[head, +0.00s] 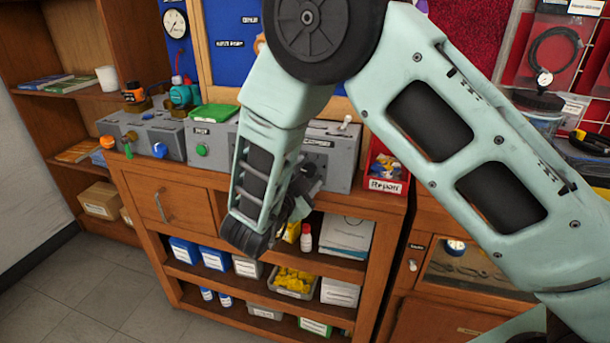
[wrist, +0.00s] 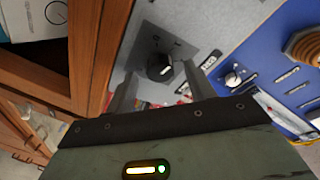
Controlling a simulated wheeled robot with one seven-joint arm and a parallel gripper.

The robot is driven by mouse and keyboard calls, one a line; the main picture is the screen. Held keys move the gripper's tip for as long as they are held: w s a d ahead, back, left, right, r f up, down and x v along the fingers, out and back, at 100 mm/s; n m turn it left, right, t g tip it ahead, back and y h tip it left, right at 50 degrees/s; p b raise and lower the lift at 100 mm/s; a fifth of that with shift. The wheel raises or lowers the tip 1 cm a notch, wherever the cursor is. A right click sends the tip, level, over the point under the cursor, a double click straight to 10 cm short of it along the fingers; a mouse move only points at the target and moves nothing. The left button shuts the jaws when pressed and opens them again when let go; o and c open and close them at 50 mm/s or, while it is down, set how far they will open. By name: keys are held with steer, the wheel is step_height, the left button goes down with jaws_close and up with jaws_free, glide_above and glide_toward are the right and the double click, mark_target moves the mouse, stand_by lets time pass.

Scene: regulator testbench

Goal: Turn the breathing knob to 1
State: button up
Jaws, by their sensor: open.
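A black round knob (wrist: 160,67) with a white pointer mark sits on a grey panel (wrist: 143,38) in the wrist view. I take it for the breathing knob; its scale markings are too small to read. My gripper (wrist: 161,76) is open, with one finger on each side of the knob in the picture. I cannot tell whether the fingers touch it. In the head view my gripper (head: 303,187) is in front of the grey testbench box (head: 333,153), and the knob is hidden behind my arm.
More grey test units (head: 212,140) with knobs stand to the left on the wooden bench. A red Repair bin (head: 387,170) stands to the right. Shelves below hold boxes and a yellow-filled tray (head: 293,283). A blue board (wrist: 268,50) is behind.

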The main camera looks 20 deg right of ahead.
steer(key=b+v, duration=0.1)
steer(key=v, duration=1.6)
steer(key=shift+b, duration=0.4)
steer(key=shift+s, duration=0.1)
